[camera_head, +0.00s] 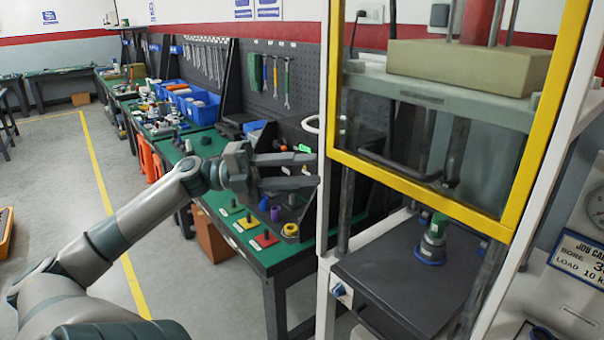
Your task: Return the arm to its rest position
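My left arm (130,228) reaches in from the lower left, stretched up and to the right. My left gripper (314,170) is open, its two grey fingers apart with nothing seen between them. Its fingertips are close to the white left post of the test press (324,210) in the picture; I cannot tell whether they touch it. The gripper shows above the green workbench (268,252). Inside the press, a grey and green cylindrical part with a blue base ring (432,245) stands upright on the dark plate (390,285). My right gripper is not in view.
The press has a yellow-framed clear guard (440,195). Small coloured parts, including a purple one (276,213) and a yellow ring (290,230), stand on the bench below my gripper. Blue bins (200,106) are farther back. A job card (580,262) is at right. Floor at left is open.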

